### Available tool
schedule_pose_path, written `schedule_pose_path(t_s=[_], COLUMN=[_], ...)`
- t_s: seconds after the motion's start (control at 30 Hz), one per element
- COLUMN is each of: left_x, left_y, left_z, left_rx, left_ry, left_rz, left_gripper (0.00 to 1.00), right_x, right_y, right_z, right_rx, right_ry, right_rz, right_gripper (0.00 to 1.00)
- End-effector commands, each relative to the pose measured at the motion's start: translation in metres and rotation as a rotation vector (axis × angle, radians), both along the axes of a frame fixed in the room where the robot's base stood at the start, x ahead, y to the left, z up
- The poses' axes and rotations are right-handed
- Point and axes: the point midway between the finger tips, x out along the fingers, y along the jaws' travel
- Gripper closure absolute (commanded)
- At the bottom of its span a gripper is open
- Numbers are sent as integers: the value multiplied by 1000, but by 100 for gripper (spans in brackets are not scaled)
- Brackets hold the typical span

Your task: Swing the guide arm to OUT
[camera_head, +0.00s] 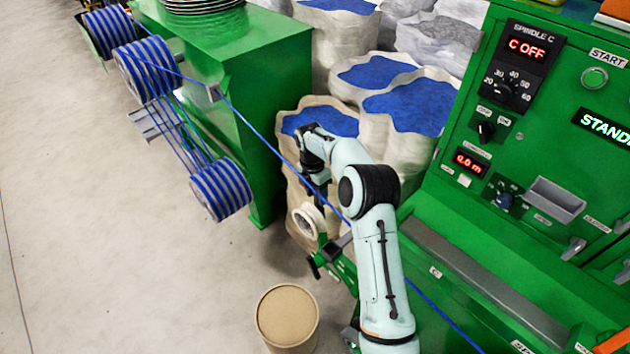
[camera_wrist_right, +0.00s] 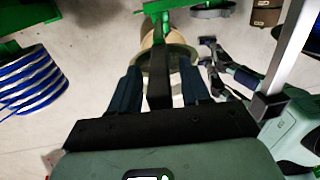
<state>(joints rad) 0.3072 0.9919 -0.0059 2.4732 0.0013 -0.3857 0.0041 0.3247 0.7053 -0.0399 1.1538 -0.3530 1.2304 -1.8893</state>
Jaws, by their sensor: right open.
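The guide arm looks like the green bar (camera_head: 333,248) low at the machine's left side, with a cream roller (camera_head: 306,222) at its end. The roller also shows in the right wrist view (camera_wrist_right: 180,57). My right gripper (camera_head: 319,200) points down just above the roller. It is open, and in the wrist view a dark upright post (camera_wrist_right: 160,80) stands between its fingers (camera_wrist_right: 160,85). I cannot tell whether the fingers touch it. The blue cable (camera_head: 262,138) runs diagonally past my right wrist toward the machine. No OUT mark is readable. My left gripper is not in view.
A green cabinet (camera_head: 270,75) with blue-wound drums (camera_head: 222,188) stands at left. Sacks of blue granules (camera_head: 410,103) stand behind my arm. A tan drum (camera_head: 287,316) stands in front. The green control panel (camera_head: 560,110) fills the right. Floor at left is clear.

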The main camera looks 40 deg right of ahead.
Motion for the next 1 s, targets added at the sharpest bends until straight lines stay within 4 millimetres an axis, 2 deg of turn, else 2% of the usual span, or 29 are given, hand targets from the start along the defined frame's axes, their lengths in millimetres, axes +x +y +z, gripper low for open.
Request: schedule_pose_path(t_s=[0.5, 0.7, 1.0], left_x=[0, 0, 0], left_y=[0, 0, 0], left_z=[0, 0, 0], left_rx=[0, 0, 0], left_ry=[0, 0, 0], left_rz=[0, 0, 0], left_gripper=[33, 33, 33], right_x=[15, 16, 16], right_y=[2, 2, 2], right_z=[105, 123, 126], right_rx=[-1, 0, 0], right_ry=[-6, -2, -1], right_rz=[1, 0, 0], right_gripper=[53, 53, 53])
